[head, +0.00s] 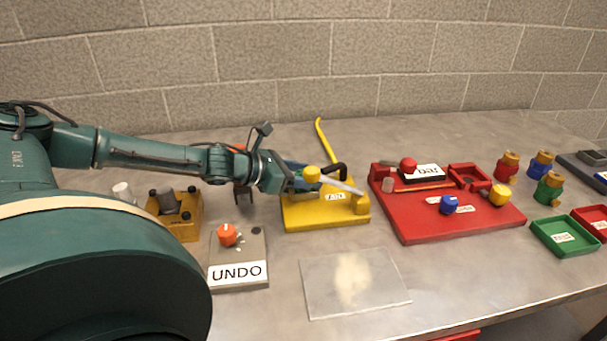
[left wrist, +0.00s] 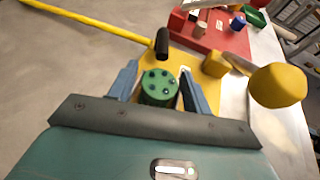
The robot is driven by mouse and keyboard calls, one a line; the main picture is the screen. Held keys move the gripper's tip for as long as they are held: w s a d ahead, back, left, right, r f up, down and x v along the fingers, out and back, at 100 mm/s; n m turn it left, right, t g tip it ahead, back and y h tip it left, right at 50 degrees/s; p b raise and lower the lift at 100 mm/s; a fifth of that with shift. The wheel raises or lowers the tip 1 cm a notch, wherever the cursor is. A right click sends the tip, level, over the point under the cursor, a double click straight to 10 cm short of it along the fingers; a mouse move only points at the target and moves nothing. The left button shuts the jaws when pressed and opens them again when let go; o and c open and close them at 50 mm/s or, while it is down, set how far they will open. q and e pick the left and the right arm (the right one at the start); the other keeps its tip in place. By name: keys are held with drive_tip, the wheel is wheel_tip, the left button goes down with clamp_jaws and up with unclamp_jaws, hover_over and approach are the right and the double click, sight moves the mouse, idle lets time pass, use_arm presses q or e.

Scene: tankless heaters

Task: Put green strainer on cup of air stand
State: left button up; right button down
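The green strainer (left wrist: 159,88), a round piece with dark holes in its top, sits between the two fingers of my left gripper (left wrist: 159,85). Both fingers appear to press its sides. In the head view my left gripper (head: 292,183) is over the yellow air stand (head: 300,218), where the strainer is hidden. The stand also shows in the left wrist view (left wrist: 205,98) below the strainer. The stand's cup is hidden, so I cannot tell whether the strainer touches it. My right gripper is not in view.
A yellow knob (head: 311,173) and a black-ended yellow lever (left wrist: 95,22) are near the gripper. The red stand (head: 415,231) is to the right. An UNDO box (head: 252,244) and a clear sheet (head: 325,283) lie in front. A green tray (head: 575,247) is at right.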

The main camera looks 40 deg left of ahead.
use_arm(q)
drive_tip(key=shift+o, duration=1)
wheel_tip(320, 180, up, 4)
drive_tip(key=p, duration=0.2)
drive_tip(key=shift+r+p, duration=0.25)
drive_tip(key=shift+p, duration=0.1)
wheel_tip(320, 180, up, 5)
drive_tip(key=shift+f, duration=0.1)
drive_tip(key=shift+r, duration=0.4)
